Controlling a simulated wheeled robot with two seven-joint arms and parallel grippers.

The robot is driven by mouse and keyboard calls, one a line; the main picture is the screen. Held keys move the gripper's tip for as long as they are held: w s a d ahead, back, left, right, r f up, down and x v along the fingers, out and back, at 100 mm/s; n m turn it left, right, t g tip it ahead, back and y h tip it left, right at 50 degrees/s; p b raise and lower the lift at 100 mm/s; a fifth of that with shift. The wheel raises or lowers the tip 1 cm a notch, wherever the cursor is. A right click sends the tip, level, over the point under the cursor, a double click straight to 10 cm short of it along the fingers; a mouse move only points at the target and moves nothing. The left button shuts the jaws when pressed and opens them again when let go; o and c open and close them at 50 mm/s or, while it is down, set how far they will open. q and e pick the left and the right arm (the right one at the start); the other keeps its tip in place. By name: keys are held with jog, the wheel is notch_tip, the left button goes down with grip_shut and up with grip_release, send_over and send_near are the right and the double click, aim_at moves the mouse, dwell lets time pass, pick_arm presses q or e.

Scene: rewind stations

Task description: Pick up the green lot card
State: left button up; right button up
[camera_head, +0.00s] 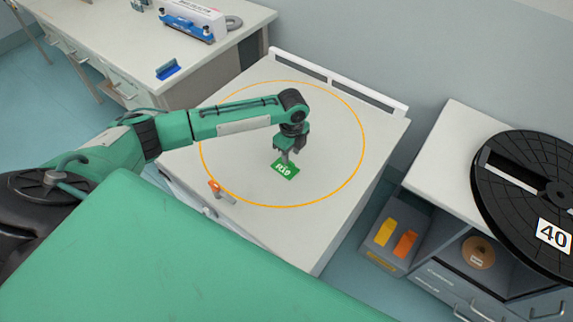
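The green lot card (285,172), marked R10, lies on the white table top (240,160) inside a thin orange ring. My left gripper (287,160) points down at the card's upper edge, with its fingertips overlapping that edge in the picture. Whether the fingers touch the card, and how far apart they are, is too small to tell. My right gripper is not in view.
A white rail (340,80) runs along the back edge. At right, a large black reel (520,190) marked 40 sits on a cabinet, beside a grey bin (383,262) with yellow and orange cards.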

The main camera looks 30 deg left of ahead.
aim_at(285, 167)
pick_arm(q)
jog(key=shift+s+f, duration=0.15)
jog(key=shift+f, duration=1.6)
grip_shut()
jog(key=shift+r, duration=0.1)
